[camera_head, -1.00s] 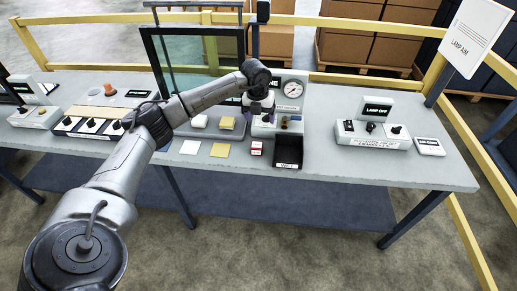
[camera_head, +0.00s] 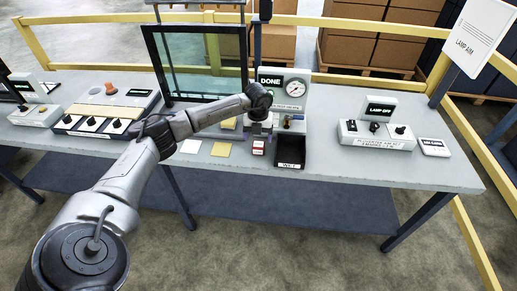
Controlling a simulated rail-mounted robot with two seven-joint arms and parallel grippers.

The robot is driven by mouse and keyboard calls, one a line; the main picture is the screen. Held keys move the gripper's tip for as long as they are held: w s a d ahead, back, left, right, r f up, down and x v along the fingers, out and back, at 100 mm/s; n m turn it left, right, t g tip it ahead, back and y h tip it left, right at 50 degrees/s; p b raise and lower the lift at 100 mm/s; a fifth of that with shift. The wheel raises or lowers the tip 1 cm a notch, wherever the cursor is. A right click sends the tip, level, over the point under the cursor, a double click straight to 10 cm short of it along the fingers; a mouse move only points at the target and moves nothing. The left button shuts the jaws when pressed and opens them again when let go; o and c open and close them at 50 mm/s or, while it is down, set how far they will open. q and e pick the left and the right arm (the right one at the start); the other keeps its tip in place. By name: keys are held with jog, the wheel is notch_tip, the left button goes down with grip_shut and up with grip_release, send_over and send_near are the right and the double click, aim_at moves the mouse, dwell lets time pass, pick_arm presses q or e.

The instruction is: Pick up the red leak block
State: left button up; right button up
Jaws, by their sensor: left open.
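The small red leak block (camera_head: 258,148), with a white face on it, sits on the grey table between the yellow square and the black tray. My left arm reaches in from the left, and its gripper (camera_head: 258,130) points down just above and behind the block. The gripper is open; its fingertips are small and dark here, and I cannot tell whether they touch the block. My right gripper is not in view.
A black tray (camera_head: 290,151) stands right beside the block. White (camera_head: 190,146) and yellow (camera_head: 221,149) squares lie to its left. A gauge panel (camera_head: 294,92) marked DONE rises behind. A lamp box (camera_head: 374,135) is to the right, with clear table between.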

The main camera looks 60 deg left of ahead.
aim_at(258, 144)
pick_arm(q)
notch_tip(258, 144, down, 5)
jog(key=shift+w+a+f+b, duration=0.1)
jog(key=shift+w+b, duration=0.05)
jog(key=shift+b, duration=0.7)
jog(key=shift+c, duration=0.4)
jog(key=c, duration=0.9)
